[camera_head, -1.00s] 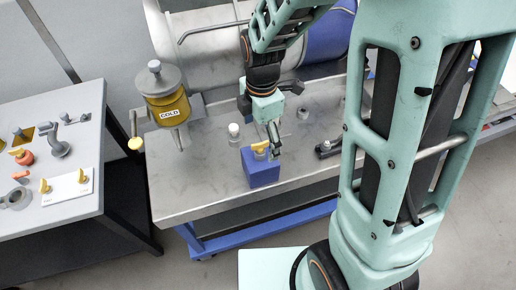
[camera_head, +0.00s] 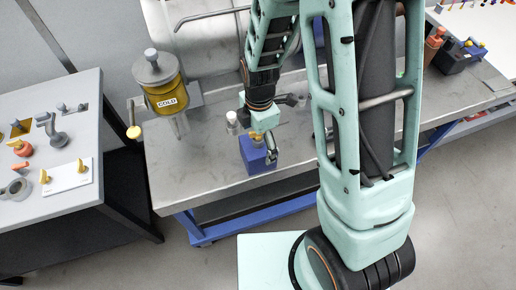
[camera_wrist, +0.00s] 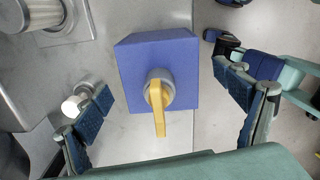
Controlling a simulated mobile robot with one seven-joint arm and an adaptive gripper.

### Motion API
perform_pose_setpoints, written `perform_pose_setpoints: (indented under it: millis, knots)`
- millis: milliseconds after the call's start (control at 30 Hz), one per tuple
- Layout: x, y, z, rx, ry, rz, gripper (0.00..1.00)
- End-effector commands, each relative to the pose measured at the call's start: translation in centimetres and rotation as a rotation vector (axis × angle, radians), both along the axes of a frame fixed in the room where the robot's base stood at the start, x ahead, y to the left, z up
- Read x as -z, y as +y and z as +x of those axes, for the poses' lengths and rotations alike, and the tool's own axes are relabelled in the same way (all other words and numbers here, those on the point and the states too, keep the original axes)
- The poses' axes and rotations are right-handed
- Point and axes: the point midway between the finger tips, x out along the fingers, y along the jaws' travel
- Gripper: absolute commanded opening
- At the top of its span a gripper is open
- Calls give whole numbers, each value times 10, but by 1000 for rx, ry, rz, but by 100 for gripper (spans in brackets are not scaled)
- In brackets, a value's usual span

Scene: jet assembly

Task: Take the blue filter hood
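The blue filter hood (camera_head: 257,164) is a blue box with a yellow handle on top, standing near the front edge of the metal bench (camera_head: 205,178). In the wrist view the hood (camera_wrist: 132,88) lies below the camera, its grey round knob base and yellow handle (camera_wrist: 159,118) facing up. My gripper (camera_wrist: 163,88) is open, with one dark-padded finger on each side of the hood and visible gaps between. In the head view my gripper (camera_head: 271,148) is just above the hood's right side and partly hides it. I see no contact.
A small white-capped fitting (camera_wrist: 76,104) stands left of the hood, by my left finger. A yellow COLD canister (camera_head: 168,103) is farther left on the bench. A side table (camera_head: 75,140) at left holds several small parts. Dark and orange items (camera_head: 452,52) sit at the far right.

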Motion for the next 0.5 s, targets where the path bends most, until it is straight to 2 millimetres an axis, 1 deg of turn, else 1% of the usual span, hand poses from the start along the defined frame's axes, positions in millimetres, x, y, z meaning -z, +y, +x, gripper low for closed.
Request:
perform_pose_setpoints:
  millis: [33, 67, 367, 500]
  knots:
    - [0, 0, 0, 0, 0, 0, 86]
    - [0, 0, 0, 0, 0, 0, 82]
    - [0, 0, 0, 0, 0, 0, 49]
    - [-1, 0, 0, 0, -1, 0, 49]
